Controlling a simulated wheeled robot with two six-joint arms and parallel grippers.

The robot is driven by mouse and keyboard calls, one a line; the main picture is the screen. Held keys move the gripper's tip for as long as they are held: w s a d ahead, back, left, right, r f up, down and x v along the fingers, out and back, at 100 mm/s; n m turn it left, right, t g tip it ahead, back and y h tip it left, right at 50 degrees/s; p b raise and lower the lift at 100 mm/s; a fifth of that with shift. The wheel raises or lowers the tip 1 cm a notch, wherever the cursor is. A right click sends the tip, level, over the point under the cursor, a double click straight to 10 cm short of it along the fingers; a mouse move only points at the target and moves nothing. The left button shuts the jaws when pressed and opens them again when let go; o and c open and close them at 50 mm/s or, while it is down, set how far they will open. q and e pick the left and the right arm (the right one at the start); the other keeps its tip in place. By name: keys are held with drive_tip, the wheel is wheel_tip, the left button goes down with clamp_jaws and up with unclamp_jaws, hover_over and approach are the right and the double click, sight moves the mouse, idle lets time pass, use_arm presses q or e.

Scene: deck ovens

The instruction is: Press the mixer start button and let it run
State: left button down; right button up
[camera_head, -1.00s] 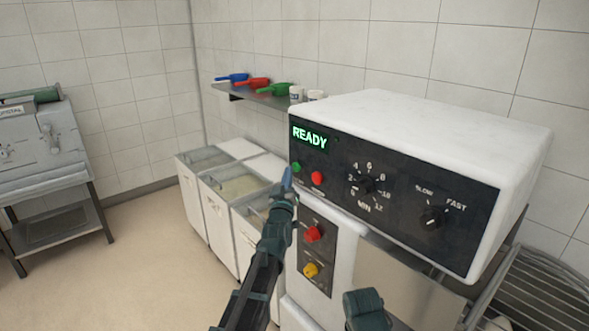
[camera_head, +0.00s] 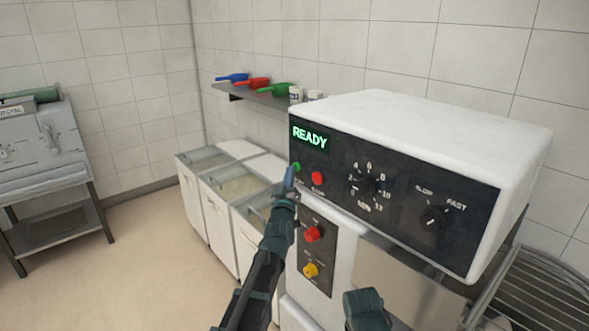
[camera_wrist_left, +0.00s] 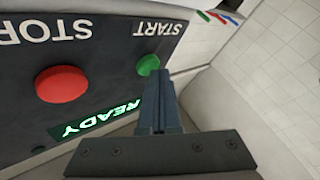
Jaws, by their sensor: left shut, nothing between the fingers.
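The mixer's white control head (camera_head: 430,125) has a dark front panel, with a display (camera_head: 310,138) that reads READY in green. The green start button (camera_head: 297,167) sits below the display, left of a red stop button (camera_head: 318,177). My left gripper (camera_head: 290,176) is shut and empty, its tip just in front of the green button and covering part of it. In the left wrist view the green button (camera_wrist_left: 148,65), labelled START, is right at the fingertips (camera_wrist_left: 157,75); I cannot tell whether they touch. The red STOP button (camera_wrist_left: 62,84) is beside it.
A timer dial (camera_head: 368,184) and a speed knob (camera_head: 433,217) are on the panel. A red button (camera_head: 313,234) and a yellow knob (camera_head: 311,270) are lower down. White bins (camera_head: 208,207) stand left, below a shelf (camera_head: 262,97) with scoops.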

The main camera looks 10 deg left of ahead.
use_arm(q)
drive_tip(key=shift+w, duration=0.1)
idle(0.5)
drive_tip(key=shift+s+a, duration=0.45)
drive_tip(key=shift+s, duration=0.25)
drive_tip(key=shift+s+a, duration=0.8)
drive_tip(key=shift+s, duration=0.2)
drive_tip(key=shift+s+a, duration=0.75)
drive_tip(key=shift+s, duration=0.2)
